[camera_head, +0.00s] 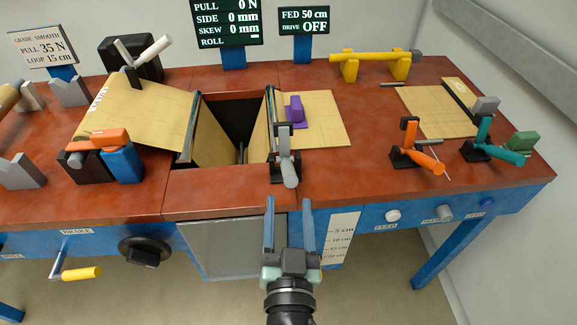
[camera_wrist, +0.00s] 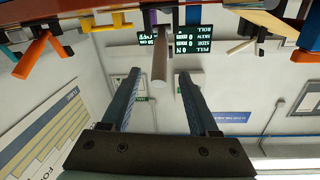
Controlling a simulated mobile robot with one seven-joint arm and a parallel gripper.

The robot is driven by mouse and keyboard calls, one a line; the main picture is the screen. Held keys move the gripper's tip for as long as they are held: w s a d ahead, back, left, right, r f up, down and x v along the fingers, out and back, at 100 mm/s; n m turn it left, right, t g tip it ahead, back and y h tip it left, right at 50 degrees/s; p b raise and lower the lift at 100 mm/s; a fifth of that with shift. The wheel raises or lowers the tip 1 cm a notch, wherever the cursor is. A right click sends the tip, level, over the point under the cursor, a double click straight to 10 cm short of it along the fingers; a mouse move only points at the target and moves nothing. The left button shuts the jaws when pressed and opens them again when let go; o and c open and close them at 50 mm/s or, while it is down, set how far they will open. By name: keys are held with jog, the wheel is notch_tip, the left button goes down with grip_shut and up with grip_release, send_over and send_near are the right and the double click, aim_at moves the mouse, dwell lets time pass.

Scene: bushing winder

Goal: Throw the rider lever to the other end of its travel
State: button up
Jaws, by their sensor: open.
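Several levers stand on the bench, and I can read no label naming one as the rider lever. A grey-handled lever (camera_head: 288,168) on a dark base stands at the right front of the bench opening, its handle tilted toward me. My gripper (camera_head: 289,203) is open and empty just in front of it, over the front edge. In the wrist view, the grey handle (camera_wrist: 160,66) shows between and beyond the fingers of my gripper (camera_wrist: 158,84), with no contact visible. An orange lever (camera_head: 422,158), a teal lever (camera_head: 500,150) and a white-handled lever (camera_head: 150,50) stand elsewhere.
The rectangular opening (camera_head: 195,120) lies left of the grey lever. A purple block (camera_head: 295,110) sits on tan sheet behind it. An orange and blue device (camera_head: 122,165) stands left. Yellow crank (camera_head: 82,273) and black knob (camera_head: 143,252) project from the front.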

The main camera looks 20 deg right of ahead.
aim_at(289, 174)
jog(key=p+x, duration=0.1)
jog(key=x, duration=0.7)
jog(key=shift+w+p, duration=0.2)
jog(key=shift+p, duration=0.15)
grip_shut()
dwell(1.0)
